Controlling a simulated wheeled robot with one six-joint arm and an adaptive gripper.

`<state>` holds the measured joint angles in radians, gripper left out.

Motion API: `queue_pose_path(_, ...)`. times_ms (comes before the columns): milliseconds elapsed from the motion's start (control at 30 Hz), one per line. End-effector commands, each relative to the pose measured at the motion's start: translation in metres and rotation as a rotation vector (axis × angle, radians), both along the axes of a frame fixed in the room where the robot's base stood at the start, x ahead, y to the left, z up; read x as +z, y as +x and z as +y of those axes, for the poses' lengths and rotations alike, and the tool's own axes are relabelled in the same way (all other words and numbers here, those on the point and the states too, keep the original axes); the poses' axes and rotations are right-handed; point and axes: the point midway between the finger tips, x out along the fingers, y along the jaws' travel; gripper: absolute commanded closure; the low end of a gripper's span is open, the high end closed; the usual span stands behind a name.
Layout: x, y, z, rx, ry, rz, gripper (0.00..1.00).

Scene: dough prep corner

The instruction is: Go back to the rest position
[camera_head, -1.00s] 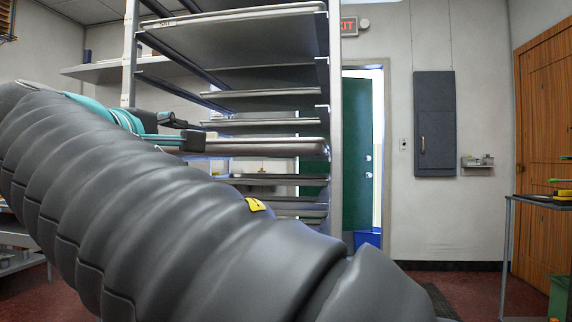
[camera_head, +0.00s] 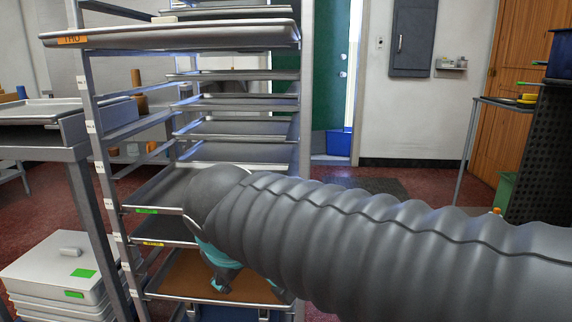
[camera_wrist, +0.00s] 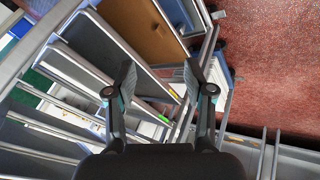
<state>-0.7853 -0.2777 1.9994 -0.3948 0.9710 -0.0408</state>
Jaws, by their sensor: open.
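My gripper (camera_wrist: 158,88) is open in the wrist view, its two dark fingers apart with nothing between them. In the head view my arm reaches in from the right to the front of the tray rack (camera_head: 306,110). A teal part of my wrist shows low there, in front of a brown-surfaced tray (camera_head: 190,275); the fingertips are hard to make out. The wrist view looks past the fingers to the rack's rails, the brown surface (camera_wrist: 135,28) and the red floor (camera_wrist: 270,60).
A tray with an orange label (camera_head: 170,36) juts from the rack's upper part. Stacked white boxes (camera_head: 60,262) stand at lower left beside a metal table (camera_head: 45,140). A dark perforated panel (camera_head: 545,150) stands at right. Open floor (camera_head: 400,175) lies behind my arm.

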Motion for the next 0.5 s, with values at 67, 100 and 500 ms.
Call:
queue_pose_path(67, -0.023, -0.014, -0.040, -0.114, 0.065, 0.071, 0.47)
queue_pose_path(100, -0.033, -0.021, -0.055, -0.165, 0.097, 0.102, 0.47)
queue_pose_path(500, -0.100, -0.092, -0.178, -0.638, 0.348, 0.225, 0.47)
